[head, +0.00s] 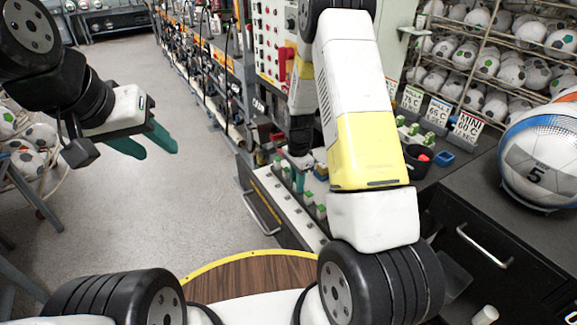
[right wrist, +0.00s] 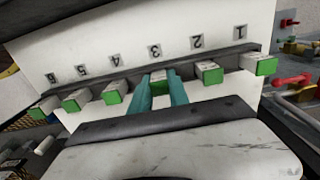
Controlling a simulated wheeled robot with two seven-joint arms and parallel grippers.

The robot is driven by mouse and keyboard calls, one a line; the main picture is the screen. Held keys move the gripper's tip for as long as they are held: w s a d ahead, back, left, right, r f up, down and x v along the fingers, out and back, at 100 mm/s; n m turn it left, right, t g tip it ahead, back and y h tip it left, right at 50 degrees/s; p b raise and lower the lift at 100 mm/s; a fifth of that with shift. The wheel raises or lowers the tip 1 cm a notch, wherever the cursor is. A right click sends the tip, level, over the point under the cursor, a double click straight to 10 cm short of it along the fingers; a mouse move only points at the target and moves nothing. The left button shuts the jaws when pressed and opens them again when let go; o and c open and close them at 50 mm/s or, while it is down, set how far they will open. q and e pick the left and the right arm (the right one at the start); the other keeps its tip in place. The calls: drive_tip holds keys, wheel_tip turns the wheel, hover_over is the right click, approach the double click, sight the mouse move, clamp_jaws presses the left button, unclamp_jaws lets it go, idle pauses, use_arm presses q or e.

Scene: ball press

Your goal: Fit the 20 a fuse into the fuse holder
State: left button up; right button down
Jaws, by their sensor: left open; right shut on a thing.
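My right gripper (right wrist: 160,78) is shut on a white block with a green end (right wrist: 160,87), below the number 3 in the right wrist view. This block sits in line with the row on a dark rail; I cannot tell whether it is still seated. No rating is readable, so I cannot tell which block is the 20 A fuse. In the head view my right gripper (head: 299,181) reaches down at the white panel (head: 283,208), partly hidden by my arm. My left gripper (head: 150,143) is open and empty, over the floor. I cannot single out the fuse holder.
Similar green-ended blocks (right wrist: 209,72) stand close on both sides of the gripped one. A black pot (head: 417,160) and a blue tray (head: 444,158) stand on the dark counter. A large ball (head: 540,155) sits at the right.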

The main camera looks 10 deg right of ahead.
drive_tip(key=c, duration=1.3)
unclamp_jaws()
drive_tip(key=shift+o, duration=0.2)
drive_tip(key=shift+r, duration=0.1)
drive_tip(key=s+a+r+n+t+y, duration=0.1)
drive_tip(key=s+r+n+t, duration=0.3)
drive_tip(key=r, duration=1)
drive_tip(key=s+r+n+g+y, duration=0.15)
drive_tip(key=s+r, duration=0.35)
drive_tip(key=r, duration=0.9)
drive_tip(key=s+r+n+t, duration=0.2)
drive_tip(key=s+r+n, duration=0.1)
drive_tip(key=s, duration=0.4)
drive_tip(key=s+a+r+n+t, duration=0.1)
drive_tip(key=s+r+n, duration=0.3)
drive_tip(key=s+n, duration=0.2)
drive_tip(key=shift+s+t, duration=0.35)
drive_tip(key=shift+s, duration=0.75)
drive_tip(key=shift+a, duration=0.1)
